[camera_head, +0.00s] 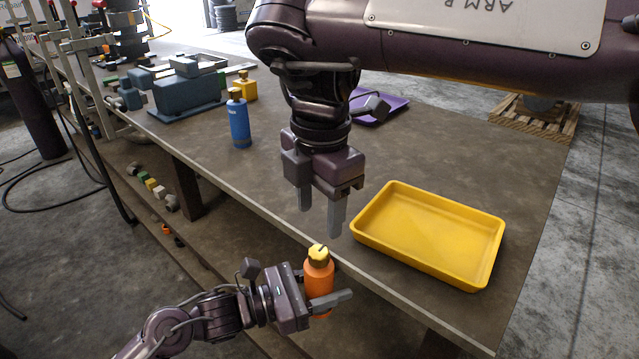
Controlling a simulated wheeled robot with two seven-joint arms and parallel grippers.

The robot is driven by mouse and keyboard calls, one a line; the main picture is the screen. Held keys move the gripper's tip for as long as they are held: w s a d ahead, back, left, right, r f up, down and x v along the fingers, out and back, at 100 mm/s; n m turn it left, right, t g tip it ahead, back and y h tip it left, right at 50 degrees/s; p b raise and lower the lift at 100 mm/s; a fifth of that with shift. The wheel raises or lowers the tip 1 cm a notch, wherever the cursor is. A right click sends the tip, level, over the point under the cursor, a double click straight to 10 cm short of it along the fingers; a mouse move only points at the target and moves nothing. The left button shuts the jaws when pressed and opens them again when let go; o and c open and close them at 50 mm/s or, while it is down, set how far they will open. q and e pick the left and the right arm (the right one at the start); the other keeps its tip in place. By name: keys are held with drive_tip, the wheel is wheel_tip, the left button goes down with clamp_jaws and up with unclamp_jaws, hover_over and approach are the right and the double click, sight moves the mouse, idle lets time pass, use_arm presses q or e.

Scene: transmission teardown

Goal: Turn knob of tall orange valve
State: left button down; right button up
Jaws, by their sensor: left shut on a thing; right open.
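The tall orange valve (318,281) has an orange body and a gold knob (319,254) with a dark mark on top. It stands roughly upright in front of the table's front edge. My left gripper (322,297) comes in from the lower left and is shut on the orange body below the knob. My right gripper (321,212) hangs from above, open and empty, with its grey fingers pointing down. It is above and behind the knob in the picture, apart from it.
A yellow tray (366,231) lies empty on the table (200,155) at right. A blue bottle-like valve (239,120), a short yellow valve (244,86) and a blue-grey block assembly (178,97) stand further back. A purple tray (396,103) is behind my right arm. The middle table is clear.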

drive_tip(key=shift+r, duration=2)
wheel_tip(320, 180, up, 8)
drive_tip(key=shift+f, duration=0.25)
drive_tip(key=shift+d, duration=0.15)
